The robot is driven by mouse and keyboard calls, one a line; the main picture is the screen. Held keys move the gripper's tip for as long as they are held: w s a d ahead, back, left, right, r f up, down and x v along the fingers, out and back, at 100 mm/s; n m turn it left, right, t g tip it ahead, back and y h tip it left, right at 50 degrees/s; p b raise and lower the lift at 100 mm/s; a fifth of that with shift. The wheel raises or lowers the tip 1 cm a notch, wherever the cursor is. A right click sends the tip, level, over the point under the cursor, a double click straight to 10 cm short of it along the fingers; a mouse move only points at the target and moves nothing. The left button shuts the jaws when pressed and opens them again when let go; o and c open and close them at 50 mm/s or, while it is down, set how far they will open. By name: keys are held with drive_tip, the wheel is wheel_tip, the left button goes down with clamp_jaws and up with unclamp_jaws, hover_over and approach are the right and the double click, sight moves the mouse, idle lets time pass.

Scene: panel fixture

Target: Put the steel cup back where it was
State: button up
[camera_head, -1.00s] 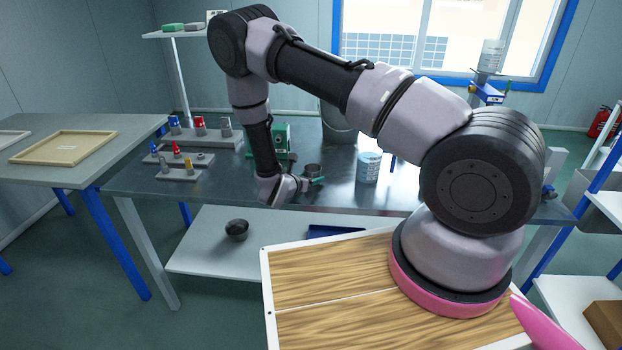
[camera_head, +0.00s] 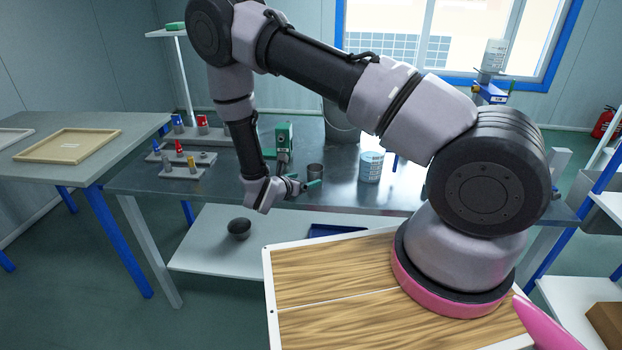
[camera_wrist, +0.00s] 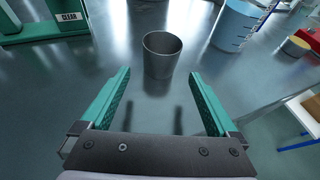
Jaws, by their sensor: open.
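The steel cup (camera_head: 315,171) is a small dark grey cup standing upright on the metal table (camera_head: 340,196). In the wrist view the cup (camera_wrist: 161,54) stands just beyond my fingertips, roughly centred between them. My gripper (camera_head: 304,185) is open and empty, low over the table, left of and in front of the cup. In the wrist view the two green fingers of my gripper (camera_wrist: 160,76) are spread wide with bare table between them. The cup's mouth faces up and its inside looks empty.
A green device (camera_head: 284,137), labelled CLEAR in the wrist view, stands behind left. A large grey bucket (camera_head: 343,122) is further back. The table's front edge is close to my gripper.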

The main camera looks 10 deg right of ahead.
drive_tip(key=v, duration=0.5)
drive_tip(key=shift+s, duration=0.1)
drive_tip(key=s+d+r+m+g+y, duration=0.1)
drive_tip(key=s+d+r+m+g, duration=0.2)
drive_tip(key=r+m, duration=0.4)
drive_tip(key=s+d+r+m+g, duration=0.1)
drive_tip(key=d+r+m+g, duration=0.2)
drive_tip(key=d+r+m, duration=0.5)
drive_tip(key=s+d+r+m+g+y, duration=0.1)
drive_tip(key=s+d+r+m+g, duration=0.15)
drive_tip(key=r, duration=0.75)
drive_tip(key=s+r+m+t+y, duration=0.2)
drive_tip(key=s+r+m+y, duration=0.2)
drive_tip(key=s+r+m, duration=0.3)
drive_tip(key=s+r+m+t+y, duration=0.3)
drive_tip(key=s+r+m+y, duration=0.2)
drive_tip(key=r, duration=0.8)
drive_tip(key=s+m, duration=0.2)
drive_tip(key=m, duration=0.1)
drive_tip(key=shift+s+r, duration=0.3)
drive_tip(key=shift+r, duration=0.05)
